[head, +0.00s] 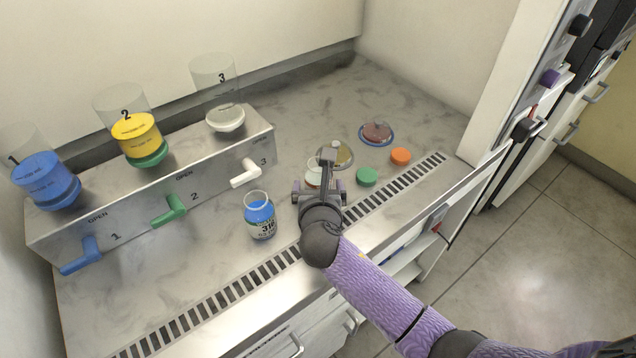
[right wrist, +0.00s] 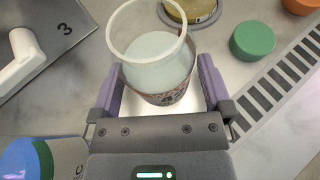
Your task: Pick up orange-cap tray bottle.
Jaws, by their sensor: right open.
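An uncapped clear bottle with pale liquid (right wrist: 155,60) is between the two fingers of my right gripper (head: 320,190) in the right wrist view. The fingers are open, one on each side of it; I cannot tell whether they touch it. In the head view the bottle (head: 313,173) is mostly hidden behind the gripper. An orange cap (head: 400,156) lies loose on the bench, also at the top right of the right wrist view (right wrist: 300,5). No bottle wearing an orange cap shows. My left gripper is not in view.
A blue-liquid bottle (head: 260,217) stands left of the gripper. A metal dispenser (head: 210,170) with three handles stands left. A slotted grate (head: 240,293) runs along the front.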

